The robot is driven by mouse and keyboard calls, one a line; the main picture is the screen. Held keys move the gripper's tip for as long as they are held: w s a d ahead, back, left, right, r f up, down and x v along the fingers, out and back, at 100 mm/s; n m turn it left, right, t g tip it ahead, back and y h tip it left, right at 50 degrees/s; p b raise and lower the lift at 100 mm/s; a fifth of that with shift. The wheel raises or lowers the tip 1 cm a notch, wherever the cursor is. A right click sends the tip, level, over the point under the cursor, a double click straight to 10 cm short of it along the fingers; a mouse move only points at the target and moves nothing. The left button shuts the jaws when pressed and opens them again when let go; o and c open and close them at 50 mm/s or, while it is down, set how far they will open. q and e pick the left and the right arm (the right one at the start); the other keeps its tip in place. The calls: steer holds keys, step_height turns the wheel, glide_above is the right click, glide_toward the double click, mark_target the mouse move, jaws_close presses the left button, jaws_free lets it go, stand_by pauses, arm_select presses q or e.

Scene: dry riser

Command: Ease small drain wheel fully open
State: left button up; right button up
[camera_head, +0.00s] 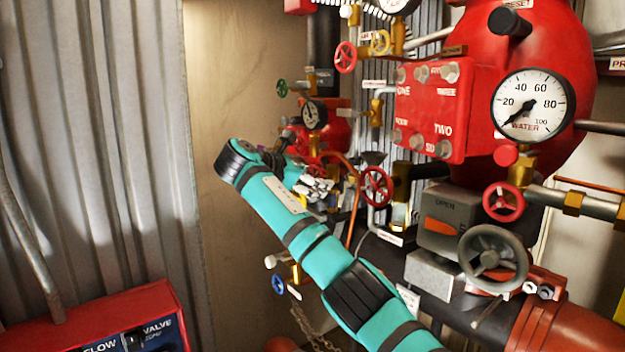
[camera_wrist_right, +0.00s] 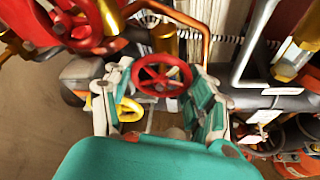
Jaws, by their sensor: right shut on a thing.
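A small red spoked wheel (camera_wrist_right: 162,80) sits between the fingers of my right gripper (camera_wrist_right: 163,97) in the wrist view. The teal and white fingers stand on both sides of its rim, shut on it. In the head view my right gripper (camera_head: 320,188) is at the end of the teal arm, low beside the pipework; its fingertips are small and partly hidden. A red wheel (camera_head: 377,187) shows just right of it there; I cannot tell if it is the same one. No label on the held wheel is readable. My left gripper is not in view.
A yellow wheel (camera_wrist_right: 127,108) lies close behind one finger. A copper pipe (camera_wrist_right: 204,40) runs just above the held wheel. A grey handwheel (camera_head: 493,258), a blue wheel (camera_head: 278,284) and a water gauge (camera_head: 532,105) are also around. A corrugated wall (camera_head: 95,130) stands at left.

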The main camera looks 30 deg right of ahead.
steer(key=shift+n, duration=0.3)
stand_by(0.4)
steer(key=o, duration=0.9)
